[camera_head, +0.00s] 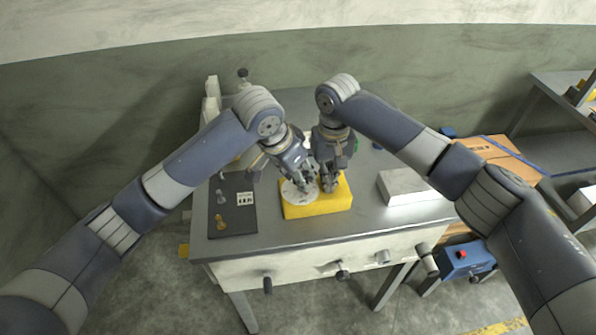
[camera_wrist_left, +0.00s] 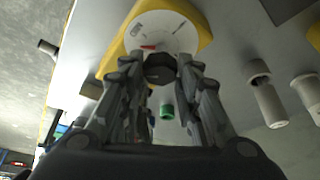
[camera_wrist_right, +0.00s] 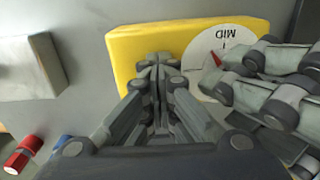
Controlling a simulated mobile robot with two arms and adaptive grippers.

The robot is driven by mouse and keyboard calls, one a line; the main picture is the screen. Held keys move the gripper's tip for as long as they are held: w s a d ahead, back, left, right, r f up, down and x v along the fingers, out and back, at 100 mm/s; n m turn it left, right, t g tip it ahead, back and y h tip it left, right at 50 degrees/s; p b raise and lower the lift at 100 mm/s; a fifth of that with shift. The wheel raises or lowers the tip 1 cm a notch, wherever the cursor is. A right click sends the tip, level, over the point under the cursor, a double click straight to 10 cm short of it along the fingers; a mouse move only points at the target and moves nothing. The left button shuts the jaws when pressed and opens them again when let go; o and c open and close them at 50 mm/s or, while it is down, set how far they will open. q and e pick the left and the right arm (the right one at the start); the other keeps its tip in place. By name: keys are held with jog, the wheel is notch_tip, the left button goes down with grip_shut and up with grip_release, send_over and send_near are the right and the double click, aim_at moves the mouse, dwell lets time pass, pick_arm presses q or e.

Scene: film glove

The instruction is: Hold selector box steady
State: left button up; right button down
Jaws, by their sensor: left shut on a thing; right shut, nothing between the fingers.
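The yellow selector box (camera_head: 318,211) sits flat near the middle of the grey table. Its top carries a white dial (camera_wrist_left: 178,30) with a red pointer and a dark knob (camera_wrist_left: 160,68). My left gripper (camera_head: 301,186) is shut on the knob; its fingers sit on both sides of it in the left wrist view. My right gripper (camera_head: 328,186) is shut and empty, its closed fingertips (camera_wrist_right: 158,62) at the box's top beside the dial. I cannot tell whether they press on it. The dial reads "MID" in the right wrist view; the left fingers hide part of it.
A dark mat (camera_head: 238,220) with small pieces lies left of the box. A grey block (camera_head: 405,188) lies to the right. In the left wrist view a green piece (camera_wrist_left: 166,111) and white cylinders (camera_wrist_left: 267,102) stand beyond. The table's front strip is clear.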

pick_arm(q)
jog(key=shift+s+d+f+n+y, duration=0.15)
jog(key=shift+n+y, duration=0.25)
jog(key=shift+n, duration=0.6)
jog(key=o, duration=1.1)
